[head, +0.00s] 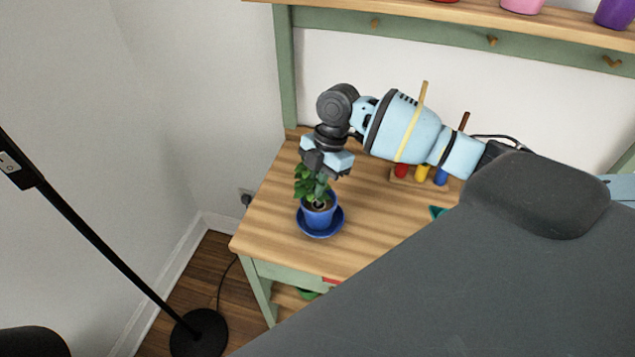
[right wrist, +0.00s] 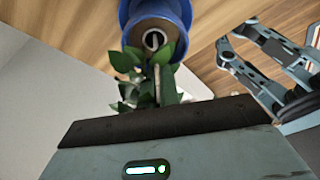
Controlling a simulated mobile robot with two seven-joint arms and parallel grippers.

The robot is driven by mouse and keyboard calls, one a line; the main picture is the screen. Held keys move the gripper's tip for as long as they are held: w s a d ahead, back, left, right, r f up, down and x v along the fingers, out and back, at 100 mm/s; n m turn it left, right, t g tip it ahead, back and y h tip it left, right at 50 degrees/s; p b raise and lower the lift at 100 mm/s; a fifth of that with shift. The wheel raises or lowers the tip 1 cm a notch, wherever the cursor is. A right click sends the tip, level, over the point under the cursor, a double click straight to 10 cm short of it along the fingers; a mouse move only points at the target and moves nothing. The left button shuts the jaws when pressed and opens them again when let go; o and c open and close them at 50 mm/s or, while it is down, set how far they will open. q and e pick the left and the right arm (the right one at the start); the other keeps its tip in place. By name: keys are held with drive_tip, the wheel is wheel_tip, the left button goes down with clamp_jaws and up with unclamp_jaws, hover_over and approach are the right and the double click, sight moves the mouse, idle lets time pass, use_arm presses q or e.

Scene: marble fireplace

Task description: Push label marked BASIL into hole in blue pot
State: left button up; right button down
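The blue pot (head: 320,218) stands upright on a blue saucer (head: 331,233) near the table's left end. Green leaves (head: 303,186) rise at its back. A pale ring on the dark soil looks like the hole (right wrist: 154,40); the pot's rim (right wrist: 186,12) surrounds it. My right gripper (head: 326,164) points down just above the leaves, behind the pot. Its fingertips are partly hidden, so its opening is unclear. A thin beige piece (right wrist: 158,82) shows among the leaves; I cannot tell whether it is the label. No BASIL lettering is readable.
The wooden table (head: 275,222) is clear around the saucer. A rack with red, yellow and blue items (head: 423,173) stands under my right arm. A shelf (head: 455,14) with colored pots runs above. A black floor lamp (head: 100,245) stands left.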

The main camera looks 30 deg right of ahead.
drive_tip(key=shift+f, duration=0.35)
idle(0.7)
drive_tip(key=c, duration=1.6)
unclamp_jaws()
drive_tip(key=shift+o, duration=0.2)
drive_tip(key=shift+r, duration=0.1)
